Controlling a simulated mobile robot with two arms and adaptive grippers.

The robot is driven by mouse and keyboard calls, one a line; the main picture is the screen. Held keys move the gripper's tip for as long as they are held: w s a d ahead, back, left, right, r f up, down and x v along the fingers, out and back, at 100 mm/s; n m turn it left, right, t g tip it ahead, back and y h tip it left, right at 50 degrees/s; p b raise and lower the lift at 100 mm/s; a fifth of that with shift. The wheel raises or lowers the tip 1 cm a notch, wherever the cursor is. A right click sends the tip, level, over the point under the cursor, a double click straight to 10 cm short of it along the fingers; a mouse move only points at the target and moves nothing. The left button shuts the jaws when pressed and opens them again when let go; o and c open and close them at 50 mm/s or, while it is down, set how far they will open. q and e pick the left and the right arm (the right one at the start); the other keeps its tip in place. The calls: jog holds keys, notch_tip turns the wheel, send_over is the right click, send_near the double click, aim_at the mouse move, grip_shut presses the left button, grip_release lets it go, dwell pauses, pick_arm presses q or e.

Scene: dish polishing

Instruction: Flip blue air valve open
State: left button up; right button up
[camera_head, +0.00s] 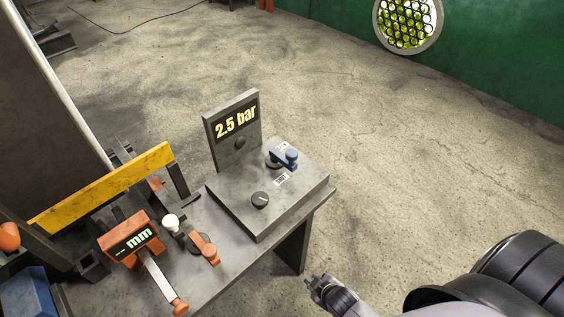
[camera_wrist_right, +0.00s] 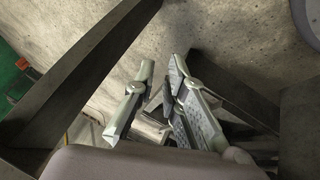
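The blue air valve (camera_head: 284,157) sits on the sloped top of a grey control box (camera_head: 240,213), at its far right, with small white labels beside it. Its blue lever ends in a round knob; I cannot tell its exact setting. My right gripper (camera_head: 318,287) is below and to the right of the box, off the table's edge and apart from the valve. In the right wrist view its two fingers (camera_wrist_right: 158,95) stand apart with nothing clearly held between them. My left gripper is not in view.
On the table (camera_head: 228,262) are an orange "mm" gauge (camera_head: 130,238) and an orange-handled lever (camera_head: 205,248). A yellow bar (camera_head: 105,187) stands behind. Floor right of the table is clear.

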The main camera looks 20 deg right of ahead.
jog(key=w+r+t, duration=0.1)
jog(key=w+r, duration=0.1)
jog(key=r, duration=0.2)
jog(key=w+r+n+t, duration=0.1)
jog(key=w+r, duration=0.1)
jog(key=r, duration=0.3)
jog(key=w+r+t, duration=0.1)
jog(key=w+r, duration=0.2)
jog(key=r, duration=0.1)
jog(key=shift+d+r+n, duration=0.3)
jog(key=shift+d+r, duration=0.1)
grip_shut()
jog(key=w+a+r+n+t+y, duration=0.1)
jog(key=w+r+n+t+y, duration=0.1)
jog(key=r+n, duration=0.4)
jog(key=w+a+r+n+t+y, duration=0.2)
jog(key=w+r+n+t, duration=0.3)
jog(key=r, duration=0.7)
jog(key=shift+w+n+t+y, duration=0.2)
jog(key=shift+n+t+y, duration=0.15)
jog(key=shift+n, duration=0.55)
